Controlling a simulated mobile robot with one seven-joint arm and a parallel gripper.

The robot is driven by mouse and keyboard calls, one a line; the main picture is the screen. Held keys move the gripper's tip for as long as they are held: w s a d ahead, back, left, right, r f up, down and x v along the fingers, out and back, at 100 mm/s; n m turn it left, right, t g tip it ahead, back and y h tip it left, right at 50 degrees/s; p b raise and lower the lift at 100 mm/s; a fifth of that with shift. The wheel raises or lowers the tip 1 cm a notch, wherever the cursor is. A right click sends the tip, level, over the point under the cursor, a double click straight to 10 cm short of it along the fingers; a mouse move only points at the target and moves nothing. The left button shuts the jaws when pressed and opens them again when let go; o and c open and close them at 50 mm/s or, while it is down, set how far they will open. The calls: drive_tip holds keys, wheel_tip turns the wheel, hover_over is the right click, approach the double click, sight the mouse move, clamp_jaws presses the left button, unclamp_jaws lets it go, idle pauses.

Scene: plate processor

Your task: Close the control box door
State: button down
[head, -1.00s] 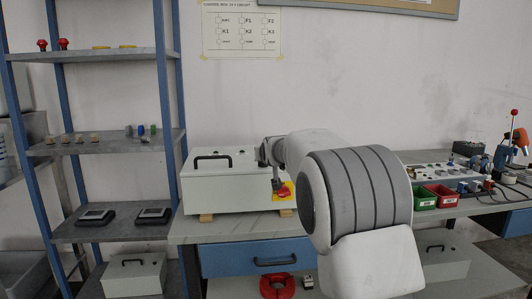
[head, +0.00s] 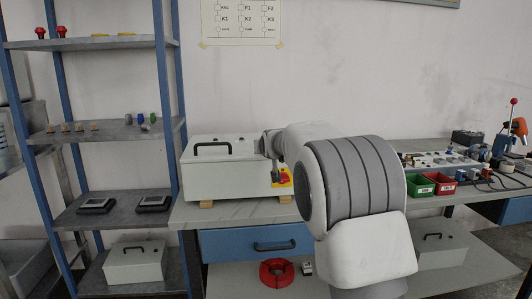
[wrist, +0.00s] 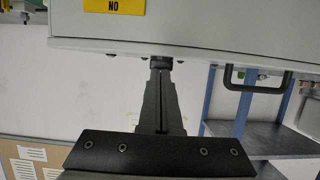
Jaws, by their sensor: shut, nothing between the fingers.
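The control box (head: 230,185) is a pale grey box on the workbench, with a black handle (head: 212,149) on its upper face. A red knob on a yellow plate (head: 283,179) is at the right of its front. A yellow label (wrist: 114,6) and the black handle (wrist: 253,82) also show there. Whether the door is fully closed cannot be told.
The workbench (head: 190,215) has a blue drawer (head: 250,243) below. A shelf rack (head: 100,130) stands at left. Green (head: 421,188) and red bins (head: 440,188) and a control panel lie at right. My arm covers the bench's middle.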

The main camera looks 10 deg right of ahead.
wheel_tip(320, 180, up, 4)
drive_tip(key=p, duration=0.3)
drive_tip(key=s+f, duration=0.6)
drive_tip(key=s, duration=0.2)
drive_tip(key=s+d+f+g, duration=0.15)
drive_tip(key=s+g, duration=0.25)
drive_tip(key=s, duration=1.8)
drive_tip(key=s+d+f+g, duration=0.1)
drive_tip(key=s+f+g, duration=0.25)
drive_tip(key=s, duration=1.85)
wheel_tip(320, 180, up, 22)
drive_tip(key=p, duration=2.2)
drive_tip(key=shift+d+g, duration=0.15)
drive_tip(key=shift+g, duration=0.3)
